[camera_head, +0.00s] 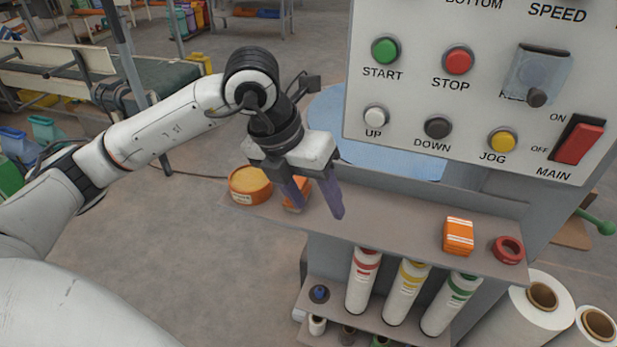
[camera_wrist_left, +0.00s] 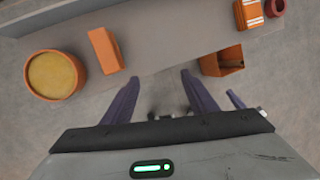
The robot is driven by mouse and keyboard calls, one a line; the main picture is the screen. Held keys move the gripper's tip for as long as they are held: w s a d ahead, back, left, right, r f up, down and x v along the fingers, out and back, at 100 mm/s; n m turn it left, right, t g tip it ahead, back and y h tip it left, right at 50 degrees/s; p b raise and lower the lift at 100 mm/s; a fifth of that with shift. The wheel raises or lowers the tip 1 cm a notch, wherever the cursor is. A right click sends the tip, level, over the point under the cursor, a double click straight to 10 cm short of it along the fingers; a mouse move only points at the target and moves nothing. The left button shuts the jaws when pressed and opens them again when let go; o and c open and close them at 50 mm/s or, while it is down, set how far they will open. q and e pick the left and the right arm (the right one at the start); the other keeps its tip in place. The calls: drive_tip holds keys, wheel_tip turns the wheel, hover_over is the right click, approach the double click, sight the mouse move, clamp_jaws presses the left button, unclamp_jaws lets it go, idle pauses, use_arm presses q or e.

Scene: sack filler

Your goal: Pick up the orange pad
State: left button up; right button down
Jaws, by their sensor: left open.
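The orange pad (camera_head: 291,200) appears to be the plain orange block on the grey shelf, partly hidden behind my left fingers in the head view. In the left wrist view the orange pad (camera_wrist_left: 105,50) shows clear, standing right of a round orange tub. My left gripper (camera_head: 319,210) is open, with purple fingers pointing down near the pad. In the left wrist view the open fingers (camera_wrist_left: 160,85) have nothing between them, and the pad lies ahead and to the left, apart from them. My right gripper is not in view.
The round orange tub (camera_head: 250,184) has a yellow top. A white-striped orange box (camera_head: 459,236) and red ring (camera_head: 508,250) are farther right. Another orange box (camera_wrist_left: 222,62) shows by the shelf edge. A control panel (camera_head: 480,100) rises behind; bare shelf (camera_head: 390,217) lies between.

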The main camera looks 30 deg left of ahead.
use_arm(q)
drive_tip(key=w+a+y, duration=0.1)
drive_tip(key=a, duration=0.1)
drive_tip(key=w+a+n+y, duration=0.1)
drive_tip(key=a, duration=0.2)
drive_tip(key=w+a+t+y, duration=0.1)
drive_tip(key=w+a, duration=0.1)
drive_tip(key=a, duration=0.1)
drive_tip(key=shift+f+n, duration=0.15)
drive_tip(key=shift+n, duration=0.25)
drive_tip(key=shift+d+p+x, duration=0.15)
drive_tip(key=shift+p+x, duration=0.05)
drive_tip(key=shift+x, duration=1.3)
drive_tip(key=shift+d+p+x, duration=0.15)
drive_tip(key=shift+p+x, duration=0.05)
drive_tip(key=shift+x, duration=1.3)
drive_tip(key=c, duration=1.2)
drive_tip(key=shift+o, duration=0.2)
wheel_tip(320, 180, up, 10)
drive_tip(key=shift+r, duration=0.1)
drive_tip(key=o, duration=0.5)
drive_tip(key=c, duration=0.4)
